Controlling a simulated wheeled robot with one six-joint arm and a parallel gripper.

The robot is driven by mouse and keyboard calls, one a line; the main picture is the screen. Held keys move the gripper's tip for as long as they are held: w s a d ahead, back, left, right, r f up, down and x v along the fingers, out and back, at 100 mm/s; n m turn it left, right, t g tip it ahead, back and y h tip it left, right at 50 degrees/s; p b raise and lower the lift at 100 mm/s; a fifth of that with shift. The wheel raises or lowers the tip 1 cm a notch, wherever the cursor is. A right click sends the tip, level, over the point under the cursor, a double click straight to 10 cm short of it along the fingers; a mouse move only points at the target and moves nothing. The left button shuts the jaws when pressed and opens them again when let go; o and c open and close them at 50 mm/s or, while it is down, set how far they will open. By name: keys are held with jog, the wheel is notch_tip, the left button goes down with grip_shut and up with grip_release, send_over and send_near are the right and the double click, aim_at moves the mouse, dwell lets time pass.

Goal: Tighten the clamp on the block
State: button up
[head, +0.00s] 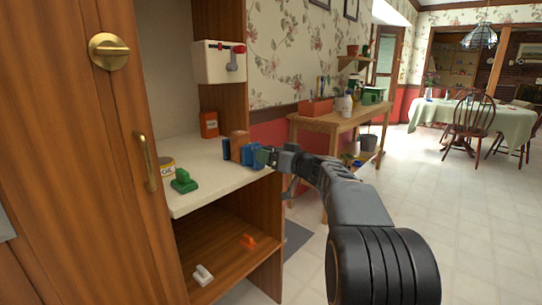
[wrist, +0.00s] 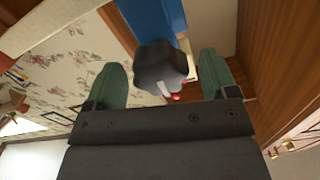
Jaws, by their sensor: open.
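A blue clamp (head: 247,154) stands on the white shelf of the cabinet, near its right end. A brown block (head: 239,143) sits between the clamp's blue parts. In the wrist view the clamp's blue body (wrist: 154,16) is at the top, with its dark lobed knob (wrist: 160,62) in front of it. My gripper (head: 267,157) reaches the clamp from the right. In the wrist view its green fingers are open, one on each side of the knob, with visible gaps. The knob is mostly hidden in the head view. I cannot tell how tightly the clamp grips the block.
A green object (head: 184,182), a labelled can (head: 166,165) and an orange container (head: 209,124) stand on the white shelf (head: 208,178). A white box with a red-handled fitting (head: 220,62) hangs above. White (head: 203,275) and orange (head: 248,240) items lie on the lower shelf.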

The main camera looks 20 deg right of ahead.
jog(key=shift+w+a, duration=0.1)
jog(key=shift+w, duration=0.15)
jog(key=shift+c, duration=0.2)
jog(key=c, duration=0.9)
